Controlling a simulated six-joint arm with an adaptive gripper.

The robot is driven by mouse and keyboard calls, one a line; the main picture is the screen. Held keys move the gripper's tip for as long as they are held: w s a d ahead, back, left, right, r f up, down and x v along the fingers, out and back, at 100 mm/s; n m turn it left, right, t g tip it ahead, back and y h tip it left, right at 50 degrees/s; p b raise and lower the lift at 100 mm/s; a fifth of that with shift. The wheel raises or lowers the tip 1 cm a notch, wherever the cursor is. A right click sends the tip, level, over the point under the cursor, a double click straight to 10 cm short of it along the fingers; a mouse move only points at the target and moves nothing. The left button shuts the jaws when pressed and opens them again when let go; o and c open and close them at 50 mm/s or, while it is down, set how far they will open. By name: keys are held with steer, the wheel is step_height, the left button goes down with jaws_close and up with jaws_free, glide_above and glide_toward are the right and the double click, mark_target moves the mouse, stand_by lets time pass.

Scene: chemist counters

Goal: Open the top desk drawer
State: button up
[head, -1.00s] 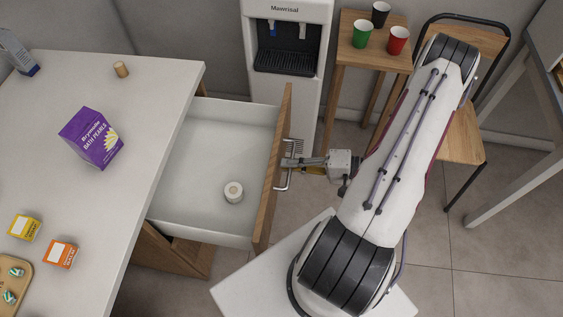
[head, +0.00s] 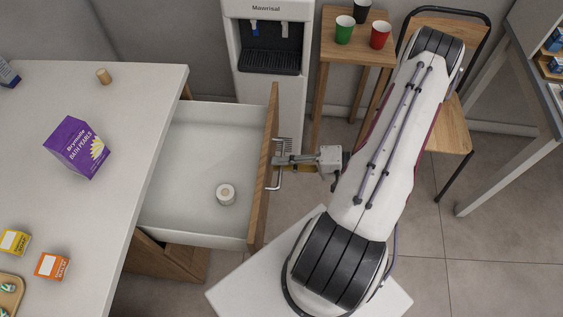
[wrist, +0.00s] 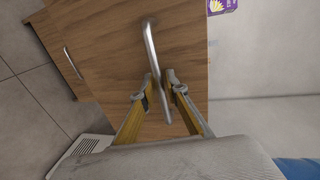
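The top desk drawer (head: 205,140) is pulled well out of the white-topped desk (head: 115,200), showing its white inside. Its wooden front (head: 262,190) carries a metal bar handle (head: 276,178), which also shows in the wrist view (wrist: 150,45). My gripper (head: 284,161) is at the handle from the right. In the wrist view its two yellow fingers (wrist: 157,88) lie on either side of the bar, close against it. The exact contact is hard to see.
A white roll-like item (head: 225,194) lies in the drawer. A purple box (head: 77,148), a cork-like cylinder (head: 103,76) and small boxes stand on the desk. A water dispenser (head: 270,50) is behind the drawer. A stool with cups (head: 350,50) and a chair (head: 450,125) stand beyond my arm.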

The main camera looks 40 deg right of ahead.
steer(key=v, duration=1.1)
steer(key=shift+s+d, duration=0.25)
steer(key=shift+d, duration=0.05)
stand_by(0.6)
